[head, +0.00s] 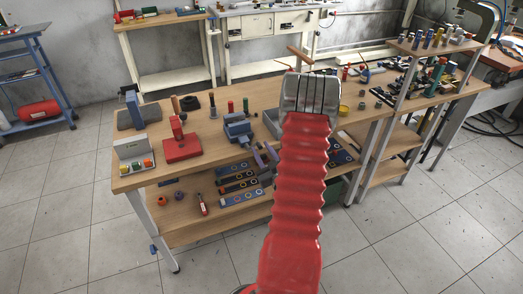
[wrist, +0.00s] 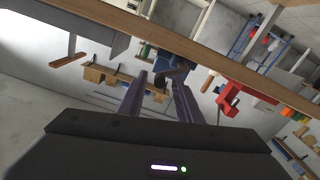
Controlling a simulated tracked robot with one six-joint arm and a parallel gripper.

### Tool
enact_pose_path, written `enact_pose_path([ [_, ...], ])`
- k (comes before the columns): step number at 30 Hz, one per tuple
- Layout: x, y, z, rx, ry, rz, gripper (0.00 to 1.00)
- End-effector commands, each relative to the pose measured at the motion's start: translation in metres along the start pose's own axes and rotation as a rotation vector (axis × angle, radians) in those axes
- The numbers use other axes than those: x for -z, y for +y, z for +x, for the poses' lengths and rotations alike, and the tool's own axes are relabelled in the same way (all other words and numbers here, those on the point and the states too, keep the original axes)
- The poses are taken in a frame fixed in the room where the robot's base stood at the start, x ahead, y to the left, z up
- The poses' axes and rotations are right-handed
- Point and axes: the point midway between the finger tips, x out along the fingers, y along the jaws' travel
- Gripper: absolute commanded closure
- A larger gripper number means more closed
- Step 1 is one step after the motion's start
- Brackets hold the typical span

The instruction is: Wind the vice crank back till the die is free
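A blue vice-like block (head: 237,128) stands on the workbench (head: 210,155), right of a red press-like fixture (head: 182,147). Its crank and die are too small to make out in the head view. My gripper (head: 265,155) shows as two purple-grey fingers at the bench's front edge, just right of and nearer than the blue block. In the wrist view, which is upside down, the two fingers (wrist: 160,80) stand apart. A dark piece (wrist: 172,74) shows at or beyond their tips; I cannot tell whether they touch it. No hold on anything is visible.
A grey bin-like part (head: 274,119) is partly hidden behind my red arm. A wooden T-handle (head: 300,53) stands up behind my arm; a similar wooden bar (wrist: 68,60) shows in the wrist view. A grey-white box with coloured buttons (head: 134,150) is at the bench's left end.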

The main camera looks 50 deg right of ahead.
Motion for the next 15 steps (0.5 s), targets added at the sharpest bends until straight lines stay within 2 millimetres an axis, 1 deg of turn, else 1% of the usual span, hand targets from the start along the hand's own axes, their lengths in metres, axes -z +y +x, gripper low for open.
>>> enact_pose_path([
  [3,-0.0001,-0.0002,0.0062,0.000,0.000,0.001,0.68],
  [11,-0.0002,-0.0001,0.0073,0.000,-0.001,0.001,0.68],
  [12,-0.0002,-0.0001,0.0072,0.000,-0.001,0.001,0.69],
  [15,-0.0002,-0.0001,0.0071,0.000,-0.001,0.001,0.76],
])
